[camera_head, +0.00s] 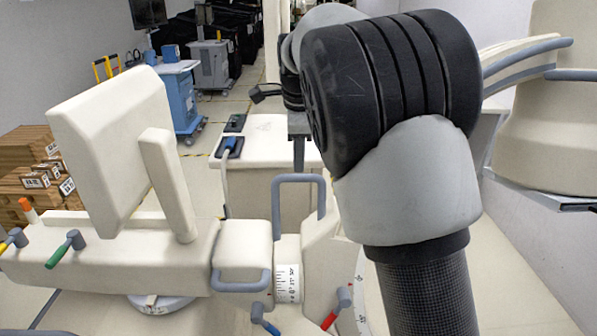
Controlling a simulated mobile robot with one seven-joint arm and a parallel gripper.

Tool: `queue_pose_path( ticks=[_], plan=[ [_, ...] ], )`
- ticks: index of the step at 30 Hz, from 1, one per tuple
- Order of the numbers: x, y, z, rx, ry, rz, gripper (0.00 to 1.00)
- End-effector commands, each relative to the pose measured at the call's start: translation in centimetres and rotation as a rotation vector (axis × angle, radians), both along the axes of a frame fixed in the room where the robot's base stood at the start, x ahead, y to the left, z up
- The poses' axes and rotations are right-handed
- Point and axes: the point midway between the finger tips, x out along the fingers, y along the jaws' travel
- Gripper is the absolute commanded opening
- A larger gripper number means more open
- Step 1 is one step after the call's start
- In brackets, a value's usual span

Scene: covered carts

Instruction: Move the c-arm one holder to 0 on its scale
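The cream c-arm machine (110,240) fills the lower left and middle. A cream block (243,243) with a grey handle sits beside a white band with a printed scale (288,283); its figures are too small to read surely. A curved scale (361,300) shows partly at the right, cut by my arm. I cannot tell which part is the c-arm one holder or where 0 lies.
A blue-tipped lever (264,320) and a red-tipped lever (338,307) stick out near the scales. A green-tipped lever (65,247) is at left. A large panel (112,140) rises above the machine. Cream curved equipment (550,110) stands at right. Floor behind is partly clear.

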Motion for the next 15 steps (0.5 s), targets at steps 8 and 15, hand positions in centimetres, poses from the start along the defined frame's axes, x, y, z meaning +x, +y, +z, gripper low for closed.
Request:
queue_pose_path(
  ticks=[8, 15],
  plan=[
    [1.6, -0.1, -5.0, -0.001, 0.002, 0.0, 0.37],
    [2.2, 0.0, -6.6, -0.001, 0.0, 0.0, 0.37]
  ],
)
